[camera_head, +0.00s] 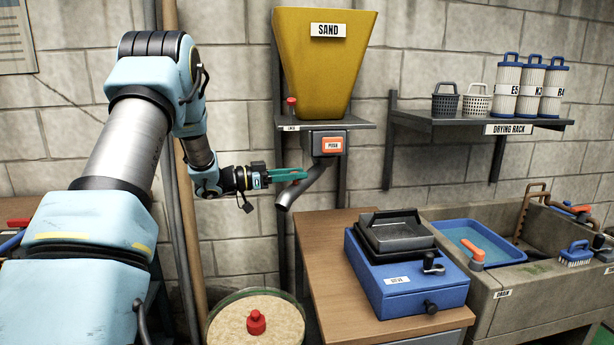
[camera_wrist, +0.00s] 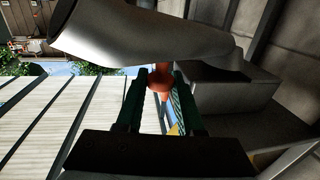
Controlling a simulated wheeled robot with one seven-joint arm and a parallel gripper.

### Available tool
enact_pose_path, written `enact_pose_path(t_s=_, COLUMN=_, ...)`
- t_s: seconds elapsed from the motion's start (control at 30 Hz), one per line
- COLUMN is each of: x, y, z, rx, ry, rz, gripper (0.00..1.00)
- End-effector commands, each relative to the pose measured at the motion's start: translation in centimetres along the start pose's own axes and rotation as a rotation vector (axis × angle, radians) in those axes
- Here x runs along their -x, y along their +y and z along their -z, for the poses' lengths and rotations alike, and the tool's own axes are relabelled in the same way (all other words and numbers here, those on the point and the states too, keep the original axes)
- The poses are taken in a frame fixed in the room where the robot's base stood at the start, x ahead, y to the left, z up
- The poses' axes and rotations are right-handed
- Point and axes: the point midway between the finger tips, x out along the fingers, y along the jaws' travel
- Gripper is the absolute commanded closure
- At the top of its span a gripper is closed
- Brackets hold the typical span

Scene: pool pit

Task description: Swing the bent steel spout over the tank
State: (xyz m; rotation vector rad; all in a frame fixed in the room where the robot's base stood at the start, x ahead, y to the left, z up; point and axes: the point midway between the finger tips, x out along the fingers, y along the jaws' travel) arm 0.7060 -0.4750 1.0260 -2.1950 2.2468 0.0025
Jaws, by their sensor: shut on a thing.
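The bent steel spout (camera_head: 308,186) comes out below the yellow sand hopper and slopes down to the left. Its open mouth is above and a little right of the round tank (camera_head: 221,305) in the picture, short of the tank's middle. The tank has a pale sandy top with a red knob. My gripper (camera_head: 290,175), with teal fingers, is shut on a red-orange grip at the spout. In the wrist view the grip (camera_wrist: 160,78) is between the fingers, and the spout (camera_wrist: 140,40) crosses just beyond them. The fingers partly hide the grip.
The hopper (camera_head: 322,75), labelled SAND, has a red PUSH button (camera_head: 332,145) underneath. A blue case (camera_head: 405,275) stands on the wooden table (camera_head: 325,270) at right, beside a stone sink (camera_head: 520,305). A drying rack (camera_head: 480,116) hangs above. Pipes run vertically behind my arm.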

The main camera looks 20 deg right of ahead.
Motion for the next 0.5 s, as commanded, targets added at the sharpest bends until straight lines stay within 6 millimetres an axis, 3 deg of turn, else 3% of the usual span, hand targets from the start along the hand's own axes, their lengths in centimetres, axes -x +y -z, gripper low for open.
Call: enact_pose_path(t_s=0.5, x=1.14, y=-1.35, z=0.12, rx=-0.002, ry=0.003, rz=-0.089, gripper=1.00)
